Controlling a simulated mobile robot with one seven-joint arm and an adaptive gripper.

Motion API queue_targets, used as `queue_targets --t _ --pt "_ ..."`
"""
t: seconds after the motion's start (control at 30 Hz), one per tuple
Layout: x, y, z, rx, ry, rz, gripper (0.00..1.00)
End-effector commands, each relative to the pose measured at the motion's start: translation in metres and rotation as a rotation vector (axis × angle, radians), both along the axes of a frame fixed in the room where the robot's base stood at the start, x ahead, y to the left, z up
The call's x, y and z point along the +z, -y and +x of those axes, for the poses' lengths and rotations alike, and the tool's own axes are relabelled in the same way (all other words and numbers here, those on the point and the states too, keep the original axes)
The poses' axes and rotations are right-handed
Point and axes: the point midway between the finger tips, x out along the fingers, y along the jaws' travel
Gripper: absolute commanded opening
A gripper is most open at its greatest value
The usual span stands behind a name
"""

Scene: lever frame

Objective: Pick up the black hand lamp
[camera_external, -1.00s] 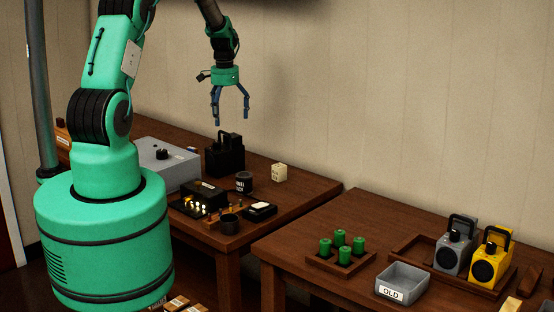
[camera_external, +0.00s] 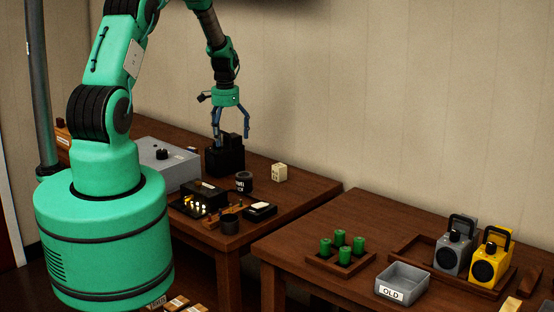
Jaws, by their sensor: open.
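The black hand lamp (camera_external: 224,161) stands upright at the back of the left table, with its handle on top. My gripper (camera_external: 232,137) points down with its two blue fingers apart and nothing between them that I can confirm as held. In the picture the fingertips overlap the top of the lamp and its handle. I cannot tell from this view whether they touch the lamp or are in front of or above it.
A grey box (camera_external: 160,160) with a knob stands left of the lamp. A dark labelled can (camera_external: 244,182) and a cream block (camera_external: 279,172) are near its right. A grey lamp (camera_external: 453,246) and a yellow lamp (camera_external: 489,258) stand on the right table, by an OLD bin (camera_external: 402,281).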

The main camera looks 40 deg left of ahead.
Motion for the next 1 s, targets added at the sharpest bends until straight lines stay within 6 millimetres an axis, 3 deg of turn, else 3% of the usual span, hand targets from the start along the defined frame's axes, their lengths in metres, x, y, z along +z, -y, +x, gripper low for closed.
queue_targets --t 0.53,1.0 --pt "-0.047 0.002 -0.004 0.000 -0.001 -0.001 1.00" --pt "-0.052 0.002 -0.004 0.000 0.000 0.000 1.00"
